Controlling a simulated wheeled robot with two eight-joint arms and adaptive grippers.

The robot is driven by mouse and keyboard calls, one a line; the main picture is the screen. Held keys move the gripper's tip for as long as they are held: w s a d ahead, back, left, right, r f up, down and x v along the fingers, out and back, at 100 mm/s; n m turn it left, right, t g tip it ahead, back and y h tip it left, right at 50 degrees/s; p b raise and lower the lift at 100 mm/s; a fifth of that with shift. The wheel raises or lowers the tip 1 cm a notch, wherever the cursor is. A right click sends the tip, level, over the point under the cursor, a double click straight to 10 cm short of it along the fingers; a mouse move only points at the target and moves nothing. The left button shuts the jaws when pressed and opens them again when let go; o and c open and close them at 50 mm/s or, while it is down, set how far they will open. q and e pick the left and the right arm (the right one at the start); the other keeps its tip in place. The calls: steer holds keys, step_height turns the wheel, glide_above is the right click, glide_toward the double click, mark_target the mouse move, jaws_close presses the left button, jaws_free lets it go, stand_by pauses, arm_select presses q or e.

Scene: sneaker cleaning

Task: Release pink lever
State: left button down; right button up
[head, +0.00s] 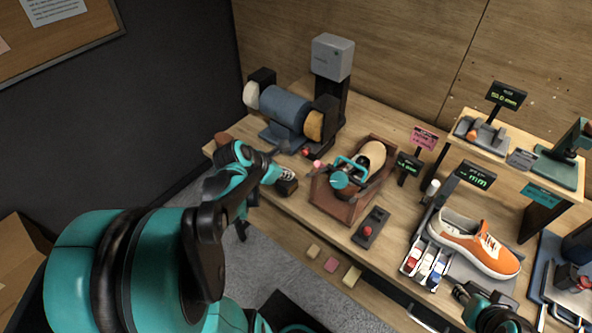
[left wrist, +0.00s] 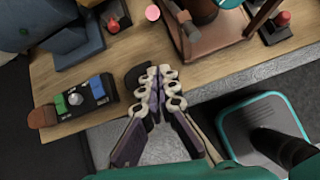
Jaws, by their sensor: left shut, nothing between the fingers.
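The pink lever's round pink knob (head: 317,164) stands at the front of the bench, between the grinder and the wooden box. It also shows at the top of the left wrist view (left wrist: 152,12); its stem is hard to make out. My left gripper (head: 286,182) is in front of and below the knob, near the bench's front edge. In the left wrist view its fingers (left wrist: 158,78) are together and empty, apart from the knob. My right gripper (head: 462,293) is at the lower right near the orange sneaker; its finger opening is unclear.
A red knob (head: 305,152) stands just behind the pink one. The wooden box (head: 330,197) with a teal clamp is to the right. A button box (left wrist: 75,100) lies left of my left gripper. The grinder (head: 284,108) stands behind.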

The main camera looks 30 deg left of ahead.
mark_target(322, 166)
arm_select(q)
steer(key=w+d+f+b, duration=0.2)
steer(key=w+f+b, duration=0.2)
steer(key=w, duration=0.5)
steer(key=shift+f, duration=0.6)
arm_select(e)
steer(key=shift+f, duration=2.1)
arm_select(q)
steer(key=shift+a+r, duration=0.1)
